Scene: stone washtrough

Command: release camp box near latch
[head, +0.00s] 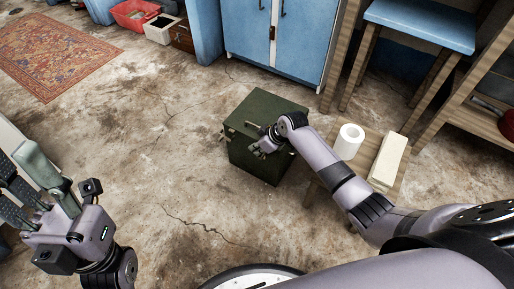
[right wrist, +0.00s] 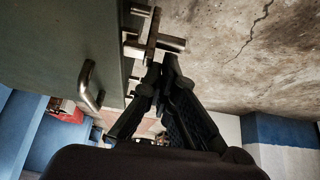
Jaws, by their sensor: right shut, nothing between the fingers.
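The dark green camp box (head: 262,108) stands closed on the floor in the middle of the head view. My right gripper (head: 262,148) is shut and empty at its near side. In the right wrist view the box's green face (right wrist: 50,45) fills the upper left, with a metal handle (right wrist: 88,84). A metal latch with a crossbar (right wrist: 150,38) sits at the box's edge. The shut fingertips (right wrist: 162,70) are right beside it; I cannot tell whether they touch. My left gripper (head: 48,190) is at the left, far from the box; its finger opening is unclear.
A small wooden stool (head: 320,195) with a white roll (head: 349,141) and a pale block (head: 388,160) stands right of the box. A blue cabinet (head: 275,40) and a blue-topped stool (head: 420,22) stand behind. The floor left of the box is clear.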

